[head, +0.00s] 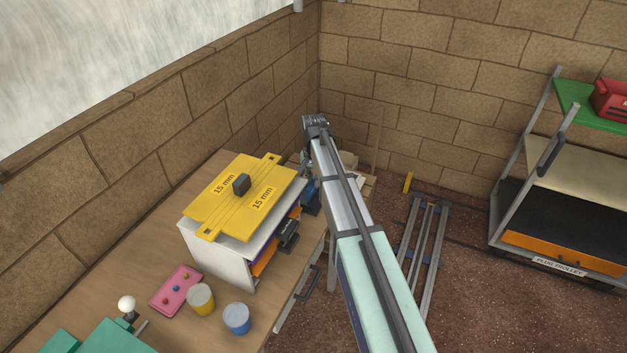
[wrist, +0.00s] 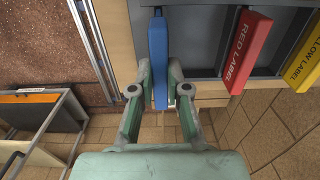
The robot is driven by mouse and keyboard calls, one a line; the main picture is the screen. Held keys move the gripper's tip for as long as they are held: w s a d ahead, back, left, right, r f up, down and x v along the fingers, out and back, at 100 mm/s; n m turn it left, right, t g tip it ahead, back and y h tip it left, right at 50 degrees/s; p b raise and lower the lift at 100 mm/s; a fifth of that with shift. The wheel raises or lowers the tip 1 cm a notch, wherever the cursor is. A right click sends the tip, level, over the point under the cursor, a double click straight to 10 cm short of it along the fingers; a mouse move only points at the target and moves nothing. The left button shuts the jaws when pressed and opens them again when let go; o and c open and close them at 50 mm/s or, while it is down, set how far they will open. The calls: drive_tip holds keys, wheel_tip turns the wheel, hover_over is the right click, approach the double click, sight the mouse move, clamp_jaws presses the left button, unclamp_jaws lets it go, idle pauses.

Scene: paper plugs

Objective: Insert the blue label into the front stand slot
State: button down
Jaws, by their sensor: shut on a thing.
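The blue label (wrist: 158,48) is a narrow blue block in the wrist view, its far end beside the left part of a grey-framed stand (wrist: 195,20). My gripper (wrist: 160,88) is shut on its near end, one finger on each side. I cannot tell whether its far end is inside a slot or only in front of it. A red label (wrist: 246,50) and a yellow label (wrist: 305,62) stick out from the stand further right. In the head view my arm hides the gripper and most of the stand area.
In the head view, a white cabinet (head: 217,256) with a yellow 15 mm plate (head: 224,207) on top stands on the wooden bench. A pink box (head: 176,291), a yellow can (head: 201,299) and a blue can (head: 237,318) are nearby. The plug trolley (head: 560,267) stands at right.

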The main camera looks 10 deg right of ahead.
drive_tip(key=shift+f, duration=0.3)
idle(0.5)
drive_tip(key=shift+r, duration=0.15)
idle(0.4)
drive_tip(key=c, duration=1.1)
unclamp_jaws()
drive_tip(key=shift+o, duration=0.2)
drive_tip(key=shift+r, duration=0.2)
drive_tip(key=shift+r+p, duration=1.5)
drive_tip(key=shift+r, duration=1.15)
